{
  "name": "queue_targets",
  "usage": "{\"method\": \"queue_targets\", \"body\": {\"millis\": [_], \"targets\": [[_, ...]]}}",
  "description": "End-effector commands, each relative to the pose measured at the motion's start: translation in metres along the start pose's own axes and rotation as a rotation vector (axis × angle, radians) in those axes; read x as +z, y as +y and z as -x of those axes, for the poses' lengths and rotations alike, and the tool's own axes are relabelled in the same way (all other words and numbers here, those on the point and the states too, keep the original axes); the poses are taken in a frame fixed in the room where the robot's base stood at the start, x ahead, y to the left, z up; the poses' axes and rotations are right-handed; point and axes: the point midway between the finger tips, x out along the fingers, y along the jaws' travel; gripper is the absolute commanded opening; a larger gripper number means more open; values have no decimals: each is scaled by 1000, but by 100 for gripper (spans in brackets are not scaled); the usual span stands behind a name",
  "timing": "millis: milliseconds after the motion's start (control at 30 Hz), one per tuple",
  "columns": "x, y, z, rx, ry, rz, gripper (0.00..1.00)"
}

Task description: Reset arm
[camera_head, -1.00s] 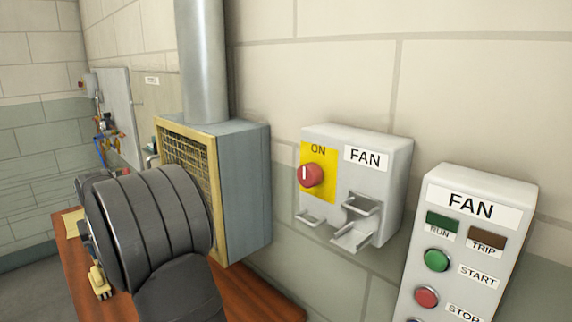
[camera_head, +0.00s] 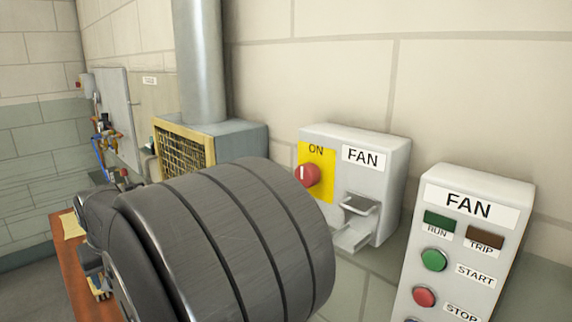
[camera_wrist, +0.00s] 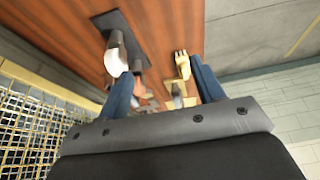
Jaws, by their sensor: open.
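My gripper (camera_wrist: 160,74) shows in the wrist view with its two blue fingers spread apart, over a brown wooden bench top (camera_wrist: 75,45). I see nothing held between the fingers. Small items lie on the bench beyond and between them, among them a yellow object (camera_wrist: 182,66) and a white-ended object on a dark plate (camera_wrist: 98,22). In the head view my dark ribbed arm link fills the lower middle and hides much of the bench (camera_head: 72,280); the gripper cannot be made out clearly there.
A yellow-framed mesh fan box (camera_head: 185,150) with a grey duct (camera_head: 200,60) stands behind my arm. A FAN isolator with a red knob (camera_head: 307,175) and a FAN start/stop panel (camera_head: 470,215) are on the wall at right.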

Motion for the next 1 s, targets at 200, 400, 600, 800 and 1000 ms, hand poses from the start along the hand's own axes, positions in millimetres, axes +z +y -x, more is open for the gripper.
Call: {"method": "queue_targets", "body": {"millis": [200,400,600,800,1000], "targets": [[18,-20,10,-13,0,31,61],[23,-25,13,-16,0,38,61],[23,-25,13,-16,0,38,61],[20,-21,11,-14,-1,32,61],[2,-2,0,-1,-2,2,61]]}}
